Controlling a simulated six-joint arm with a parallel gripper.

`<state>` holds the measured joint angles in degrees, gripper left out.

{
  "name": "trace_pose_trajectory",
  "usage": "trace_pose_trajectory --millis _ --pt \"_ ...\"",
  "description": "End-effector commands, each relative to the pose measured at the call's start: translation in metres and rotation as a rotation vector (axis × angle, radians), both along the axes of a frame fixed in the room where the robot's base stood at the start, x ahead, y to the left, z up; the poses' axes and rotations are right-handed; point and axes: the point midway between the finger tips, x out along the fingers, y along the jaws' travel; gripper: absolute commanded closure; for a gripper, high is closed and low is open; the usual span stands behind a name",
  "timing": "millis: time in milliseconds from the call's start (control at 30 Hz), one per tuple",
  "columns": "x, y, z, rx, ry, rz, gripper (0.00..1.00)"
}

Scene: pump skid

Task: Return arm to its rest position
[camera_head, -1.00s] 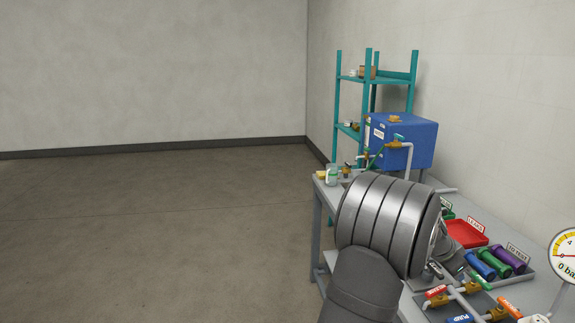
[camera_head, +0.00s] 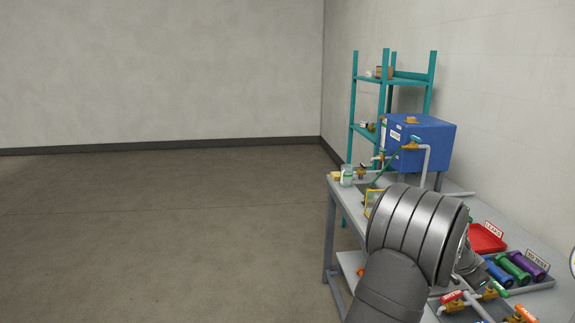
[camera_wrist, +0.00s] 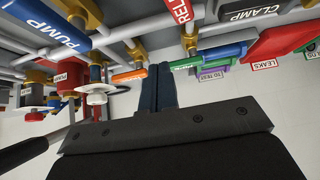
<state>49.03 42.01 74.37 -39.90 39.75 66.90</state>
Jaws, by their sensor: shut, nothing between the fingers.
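My gripper (camera_wrist: 160,72) shows in the wrist view with its two dark fingers together and nothing between them. It is tilted over the pump skid, with a blue handle marked PUMP (camera_wrist: 50,28) at upper left and an orange handle (camera_wrist: 130,75) just left of the fingers. In the head view my grey arm stands in front of the bench (camera_head: 333,235) and hides part of its top. The fingers are hidden in that view.
A blue tank (camera_head: 435,145) stands at the bench's far end, before a teal shelf (camera_head: 350,110). Open floor (camera_head: 150,230) lies left.

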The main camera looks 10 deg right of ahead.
Motion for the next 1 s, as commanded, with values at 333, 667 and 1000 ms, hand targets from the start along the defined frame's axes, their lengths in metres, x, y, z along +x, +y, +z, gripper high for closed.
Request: trace_pose_trajectory --millis 333,667,1000 --pt "0.004 -0.021 -0.023 0.021 -0.007 -0.143 1.00" --pt "0.008 -0.013 -0.014 0.046 -0.012 -0.406 1.00" --pt "0.014 0.002 -0.003 0.045 -0.013 -0.675 1.00"
